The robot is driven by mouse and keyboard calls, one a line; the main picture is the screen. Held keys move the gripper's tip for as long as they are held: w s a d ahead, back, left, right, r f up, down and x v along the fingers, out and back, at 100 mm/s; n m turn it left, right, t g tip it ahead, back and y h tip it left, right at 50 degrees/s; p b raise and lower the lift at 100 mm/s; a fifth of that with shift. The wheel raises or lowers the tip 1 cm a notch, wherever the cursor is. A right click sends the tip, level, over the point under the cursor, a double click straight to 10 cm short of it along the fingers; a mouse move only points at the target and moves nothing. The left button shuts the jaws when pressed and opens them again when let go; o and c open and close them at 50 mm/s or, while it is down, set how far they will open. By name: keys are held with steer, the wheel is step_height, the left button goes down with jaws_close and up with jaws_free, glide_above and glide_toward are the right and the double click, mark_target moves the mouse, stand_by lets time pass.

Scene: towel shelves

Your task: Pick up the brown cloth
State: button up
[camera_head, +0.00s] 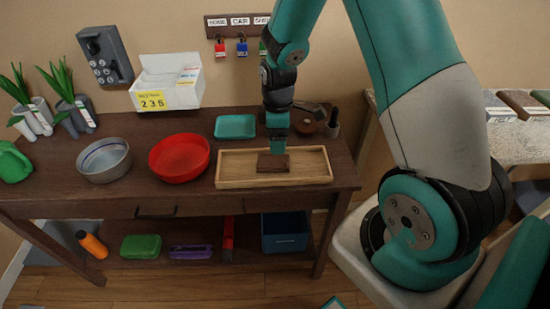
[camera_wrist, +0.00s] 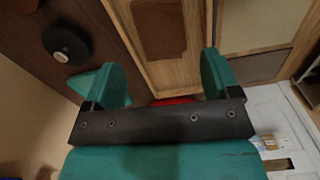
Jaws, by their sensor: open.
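A small brown rectangular piece, which looks like the brown cloth (camera_head: 273,163), lies in a long wooden tray (camera_head: 318,176) on the dark table. In the wrist view the cloth (camera_wrist: 160,28) shows ribbed lines and lies beyond the fingertips. My gripper (camera_head: 277,143) points down over the tray, just above the cloth in the head view. In the wrist view my gripper (camera_wrist: 166,72) has its two teal fingers spread apart with nothing between them. The gap to the cloth is hard to judge.
A red bowl (camera_head: 179,158), a teal dish (camera_head: 235,126) and a grey bowl (camera_head: 104,160) stand left of the tray. Another brown item (camera_head: 521,103) lies on a surface at far right.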

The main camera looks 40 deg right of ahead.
mark_target(278, 159)
step_height(278, 159, down, 9)
steer(key=shift+d+r+p, duration=0.1)
steer(key=shift+p, duration=0.75)
steer(key=c, duration=0.6)
